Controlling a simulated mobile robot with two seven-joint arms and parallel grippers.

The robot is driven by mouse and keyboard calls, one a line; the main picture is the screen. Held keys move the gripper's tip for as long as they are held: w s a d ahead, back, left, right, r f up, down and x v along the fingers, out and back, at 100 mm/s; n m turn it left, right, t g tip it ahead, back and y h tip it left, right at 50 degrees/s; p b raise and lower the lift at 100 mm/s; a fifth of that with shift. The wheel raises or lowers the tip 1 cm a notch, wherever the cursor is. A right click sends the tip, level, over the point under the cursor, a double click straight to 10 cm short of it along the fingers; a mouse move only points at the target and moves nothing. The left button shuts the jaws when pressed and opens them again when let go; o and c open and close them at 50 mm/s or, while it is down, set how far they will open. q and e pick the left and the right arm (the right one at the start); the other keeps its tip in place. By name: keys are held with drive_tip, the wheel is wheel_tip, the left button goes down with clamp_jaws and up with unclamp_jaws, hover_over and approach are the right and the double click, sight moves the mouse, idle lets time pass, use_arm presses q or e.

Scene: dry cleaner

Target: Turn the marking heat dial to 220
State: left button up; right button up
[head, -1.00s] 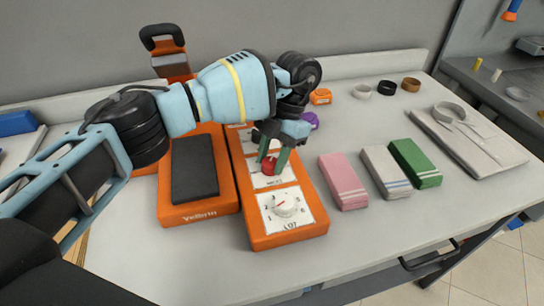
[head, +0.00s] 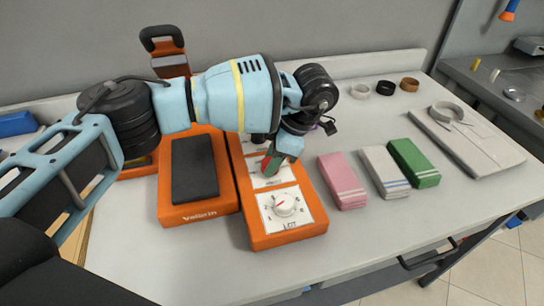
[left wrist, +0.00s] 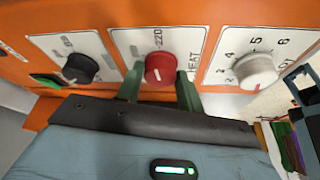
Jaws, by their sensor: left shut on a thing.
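The red heat dial (left wrist: 160,69) is in the middle of the left wrist view, on a white plate marked HEAT, with 220 printed beside the knob. My left gripper (left wrist: 160,92) is shut on this dial, one green finger on each side. In the head view the dial (head: 266,164) is mostly hidden by my left gripper (head: 272,163). The dial's pointer line is not clear enough to read against the scale. My right gripper is not in view.
On the same orange panel are a white numbered dial (left wrist: 257,69) and a black dial (left wrist: 80,68). A dark pad (head: 194,170) lies left of the panel. Pink (head: 342,180), grey (head: 386,170) and green (head: 414,162) cloth bundles lie right of it.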

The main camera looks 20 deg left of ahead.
sight(285, 172)
use_arm(q)
drive_tip(key=shift+s+f+m, duration=0.1)
drive_tip(key=shift+f+m, duration=0.05)
drive_tip(key=shift+m, duration=0.55)
drive_tip(key=o, duration=1)
drive_tip(key=v, duration=0.6)
drive_tip(key=shift+d+r, duration=0.25)
drive_tip(key=shift+r, duration=0.05)
drive_tip(key=shift+d+r, duration=0.2)
drive_tip(key=shift+r, duration=0.4)
drive_tip(key=shift+f, duration=0.1)
